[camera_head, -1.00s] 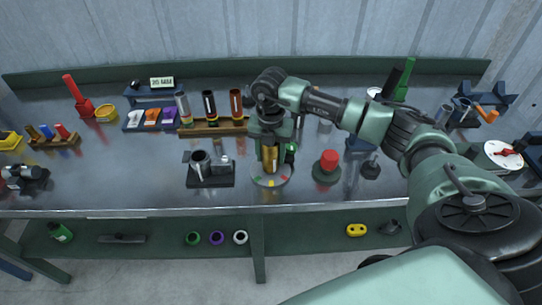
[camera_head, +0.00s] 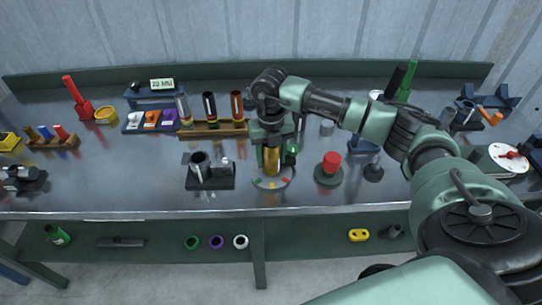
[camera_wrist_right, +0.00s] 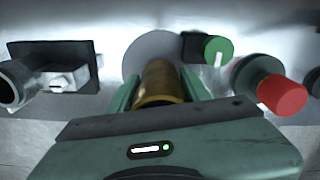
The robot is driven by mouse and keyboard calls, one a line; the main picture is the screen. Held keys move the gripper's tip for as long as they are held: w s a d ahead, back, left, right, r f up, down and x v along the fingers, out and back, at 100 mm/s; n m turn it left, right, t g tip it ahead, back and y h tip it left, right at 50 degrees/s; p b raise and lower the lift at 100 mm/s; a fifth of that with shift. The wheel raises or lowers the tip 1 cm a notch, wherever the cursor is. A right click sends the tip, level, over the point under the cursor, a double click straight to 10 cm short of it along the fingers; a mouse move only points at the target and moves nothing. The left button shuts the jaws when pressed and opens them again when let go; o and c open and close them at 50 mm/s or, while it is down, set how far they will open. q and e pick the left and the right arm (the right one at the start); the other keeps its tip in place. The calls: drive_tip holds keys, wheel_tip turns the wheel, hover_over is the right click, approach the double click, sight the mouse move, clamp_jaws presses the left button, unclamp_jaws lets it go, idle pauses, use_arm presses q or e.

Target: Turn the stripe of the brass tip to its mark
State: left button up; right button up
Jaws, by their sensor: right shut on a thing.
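The brass tip (camera_head: 271,160) stands upright over a round grey plate (camera_head: 270,182) with coloured marks on its rim, yellow, green and red among them. My right gripper (camera_head: 271,150) comes down from above and is shut on the brass tip. In the right wrist view the brass tip (camera_wrist_right: 160,82) sits between the two green fingers of the right gripper (camera_wrist_right: 160,90). Its stripe cannot be made out in either view. My left gripper is not in view.
A black fixture with a grey tube (camera_head: 208,172) stands left of the plate. A rack of tubes (camera_head: 213,127) is at the back. The table's front edge is clear.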

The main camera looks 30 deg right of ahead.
drive_tip(key=o, duration=1.6)
drive_tip(key=shift+r, duration=0.1)
wheel_tip(320, 180, up, 8)
drive_tip(key=shift+f+b, duration=0.1)
drive_tip(key=shift+b, duration=0.8)
drive_tip(key=shift+s+f, duration=0.1)
